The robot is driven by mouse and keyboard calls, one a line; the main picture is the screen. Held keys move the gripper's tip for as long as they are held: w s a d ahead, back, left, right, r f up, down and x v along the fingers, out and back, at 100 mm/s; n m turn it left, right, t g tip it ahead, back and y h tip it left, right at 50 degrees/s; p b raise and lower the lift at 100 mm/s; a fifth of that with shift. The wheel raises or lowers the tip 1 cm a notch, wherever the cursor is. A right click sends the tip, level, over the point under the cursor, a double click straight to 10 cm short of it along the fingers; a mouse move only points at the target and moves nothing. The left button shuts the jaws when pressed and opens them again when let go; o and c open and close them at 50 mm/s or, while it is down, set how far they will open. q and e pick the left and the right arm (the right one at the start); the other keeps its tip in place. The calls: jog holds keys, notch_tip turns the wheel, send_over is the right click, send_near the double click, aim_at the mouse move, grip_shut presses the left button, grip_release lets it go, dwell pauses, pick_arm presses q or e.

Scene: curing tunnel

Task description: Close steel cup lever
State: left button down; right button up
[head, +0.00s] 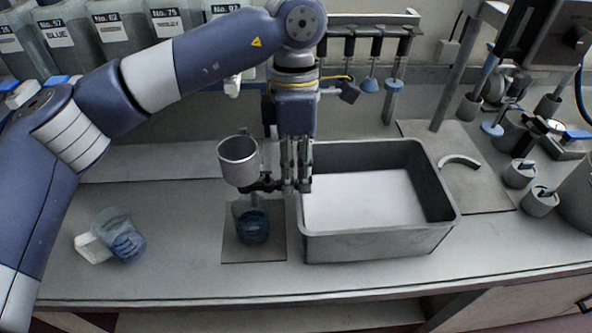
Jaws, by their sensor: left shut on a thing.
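The steel cup (238,163) is a grey metal funnel-like cup, upright and open at the top, held above a small mat (270,254). A dark lever (264,184) sticks out from the fitting under it, to the right. My left gripper (296,188) points down at the lever's right end and is shut on it. The fingers hide the end of the lever. A small container with blue contents (253,227) stands on the mat below the steel cup. My right gripper is not in view.
A large grey tray (378,244) stands close to the right of my left gripper. A tilted clear cup with blue in it (122,238) and a white block (92,248) are at the left. Labelled bins (120,32) line the back. The front bench strip is clear.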

pick_arm(q)
jog(key=shift+r, duration=0.15)
jog(key=c, duration=1.8)
grip_release()
jog(key=r, duration=0.4)
jog(key=w+r, duration=0.1)
jog(key=r, duration=0.2)
jog(key=w+r, duration=0.1)
jog(key=r, duration=0.3)
jog(key=shift+w+r, duration=0.15)
jog(key=shift+r, duration=0.2)
